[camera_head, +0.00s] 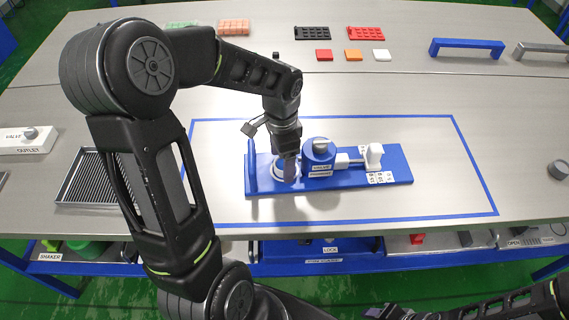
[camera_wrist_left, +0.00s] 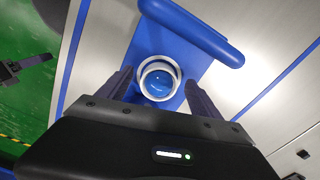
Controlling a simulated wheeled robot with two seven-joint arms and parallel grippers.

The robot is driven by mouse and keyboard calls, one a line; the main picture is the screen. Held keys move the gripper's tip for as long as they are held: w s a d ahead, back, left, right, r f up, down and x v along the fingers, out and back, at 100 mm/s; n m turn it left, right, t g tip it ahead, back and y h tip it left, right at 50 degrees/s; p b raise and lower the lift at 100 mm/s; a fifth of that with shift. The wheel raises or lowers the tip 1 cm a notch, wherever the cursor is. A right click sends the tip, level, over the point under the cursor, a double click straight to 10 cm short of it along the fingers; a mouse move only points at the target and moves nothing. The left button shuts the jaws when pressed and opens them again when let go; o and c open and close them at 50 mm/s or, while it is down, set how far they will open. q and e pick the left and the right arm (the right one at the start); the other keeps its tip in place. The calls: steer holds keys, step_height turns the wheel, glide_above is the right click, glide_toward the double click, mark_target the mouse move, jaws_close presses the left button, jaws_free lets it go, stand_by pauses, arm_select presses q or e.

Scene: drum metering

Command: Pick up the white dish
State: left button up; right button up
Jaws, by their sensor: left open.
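The white dish (camera_head: 280,172) sits on the blue base (camera_head: 340,187) of the metering device, partly hidden by my left gripper (camera_head: 287,164). In the left wrist view the dish (camera_wrist_left: 158,62) is a round white ring with a blue inside. My left gripper (camera_wrist_left: 160,90) points down over it with fingers apart, one on each side of the dish. I cannot tell whether either finger touches it. My right arm enters at the lower right of the head view; its gripper (camera_head: 378,312) is at the bottom edge, too small to read.
A blue upright (camera_head: 251,166) stands left of the dish, and a blue drum (camera_head: 318,155) with a white handle (camera_head: 374,155) stands right. Blue tape (camera_head: 470,160) outlines the area. A ribbed tray (camera_head: 95,180) lies left.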

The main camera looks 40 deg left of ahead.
arm_select(q)
steer(key=shift+f, duration=0.2)
steer(key=shift+c, duration=0.4)
steer(key=c, duration=1.4)
